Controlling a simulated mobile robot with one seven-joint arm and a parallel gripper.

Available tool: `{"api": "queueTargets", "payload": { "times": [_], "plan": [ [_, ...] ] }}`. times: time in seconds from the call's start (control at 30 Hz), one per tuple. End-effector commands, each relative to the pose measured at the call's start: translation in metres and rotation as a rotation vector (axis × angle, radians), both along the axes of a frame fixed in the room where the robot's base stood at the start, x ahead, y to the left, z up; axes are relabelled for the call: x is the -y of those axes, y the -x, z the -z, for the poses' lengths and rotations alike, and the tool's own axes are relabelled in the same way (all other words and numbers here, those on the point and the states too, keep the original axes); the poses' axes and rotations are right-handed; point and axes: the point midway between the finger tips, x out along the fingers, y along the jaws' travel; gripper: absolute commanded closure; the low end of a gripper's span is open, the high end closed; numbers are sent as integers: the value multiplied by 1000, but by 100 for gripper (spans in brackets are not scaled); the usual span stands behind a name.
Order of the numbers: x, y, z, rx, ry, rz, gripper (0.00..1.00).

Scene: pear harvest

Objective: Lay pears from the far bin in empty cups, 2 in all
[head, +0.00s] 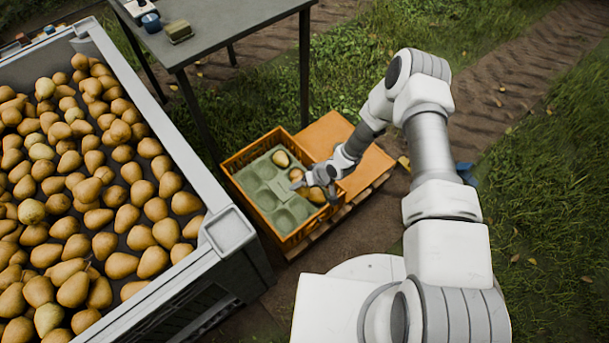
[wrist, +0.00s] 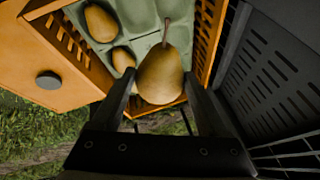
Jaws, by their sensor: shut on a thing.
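A large grey bin (head: 228,230) full of brown-yellow pears (head: 120,215) fills the left of the head view. Right of it stands an orange crate (head: 238,163) with a green cupped tray (head: 262,170) in it. Several cups look empty; a few pears (head: 281,158) show at the tray's far and right parts. My gripper (head: 297,184) is over the tray. In the wrist view it is shut on a pear (wrist: 162,75), stem upward in the picture. Two other pears (wrist: 101,22) (wrist: 123,58) lie in the tray beyond. Whether the held pear touches the tray, I cannot tell.
An orange board (head: 345,150) on a pallet lies right of the crate. A grey table (head: 225,30) with small items stands behind. The bin's slatted wall (wrist: 275,70) is close at the right in the wrist view. Grass lies right.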

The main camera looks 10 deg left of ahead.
Motion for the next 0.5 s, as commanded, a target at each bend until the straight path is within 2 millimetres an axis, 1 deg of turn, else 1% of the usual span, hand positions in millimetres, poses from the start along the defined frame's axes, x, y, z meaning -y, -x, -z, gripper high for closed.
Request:
{"api": "queueTargets", "payload": {
  "times": [0.17,0.27,0.37,0.5],
  "plan": [
    [0,3,7,1,0,-6,88],
    [0,3,14,2,0,-7,88],
    [0,3,27,1,1,-7,88],
    [0,3,50,1,1,-5,88]
  ]
}}
